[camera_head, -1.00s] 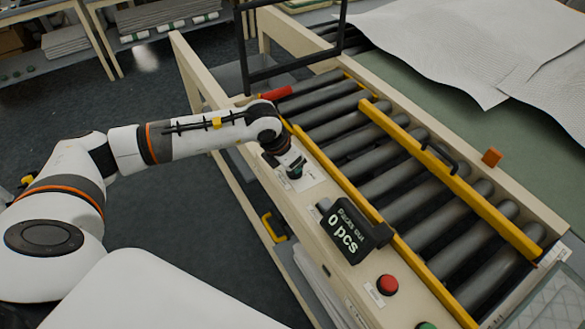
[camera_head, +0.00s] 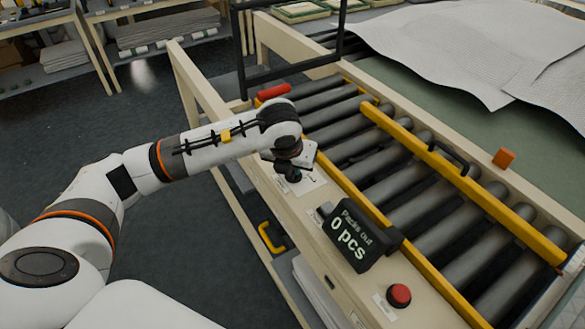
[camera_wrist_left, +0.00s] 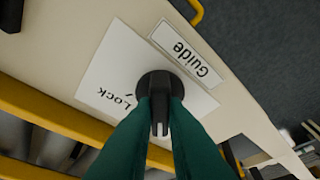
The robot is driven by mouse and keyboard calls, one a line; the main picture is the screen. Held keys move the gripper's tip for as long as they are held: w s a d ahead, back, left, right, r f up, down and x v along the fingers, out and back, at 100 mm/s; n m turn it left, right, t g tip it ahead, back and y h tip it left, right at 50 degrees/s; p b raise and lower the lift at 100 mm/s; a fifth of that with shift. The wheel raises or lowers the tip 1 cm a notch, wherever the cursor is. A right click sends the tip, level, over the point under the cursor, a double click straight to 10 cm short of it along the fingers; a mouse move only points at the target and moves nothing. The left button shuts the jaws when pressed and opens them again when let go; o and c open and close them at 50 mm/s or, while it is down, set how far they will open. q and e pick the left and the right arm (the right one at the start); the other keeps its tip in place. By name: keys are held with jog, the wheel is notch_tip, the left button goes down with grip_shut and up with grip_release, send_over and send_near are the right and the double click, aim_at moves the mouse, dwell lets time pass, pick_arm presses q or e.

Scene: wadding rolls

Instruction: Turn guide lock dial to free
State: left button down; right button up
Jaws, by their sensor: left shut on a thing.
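The guide lock dial (camera_wrist_left: 155,84) is a black round knob with a raised grip bar, on a white plate (camera_wrist_left: 95,72) on the beige side rail. The plate reads "LOCK" on one side, and a "Guide" label (camera_wrist_left: 186,54) sits beside it. My left gripper (camera_wrist_left: 160,108) is shut on the dial, its green fingers on either side of the grip bar. A pale mark shows on the bar between the fingers. In the head view the dial (camera_head: 293,178) is small and partly hidden under my left wrist. The plate's other lettering is hidden. My right gripper is not in view.
A "Packs out 0 pcs" display (camera_head: 350,237) and a red button (camera_head: 399,295) stand further along the rail. The roller conveyor (camera_head: 345,132) with a yellow guide bar (camera_head: 470,190) lies beyond. A red handle (camera_head: 273,91) is at the far end.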

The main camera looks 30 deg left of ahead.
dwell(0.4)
pick_arm(q)
jog(key=c, duration=1.5)
grip_release()
jog(key=shift+o, duration=0.2)
jog(key=b+v, duration=0.2)
jog(key=v, duration=1)
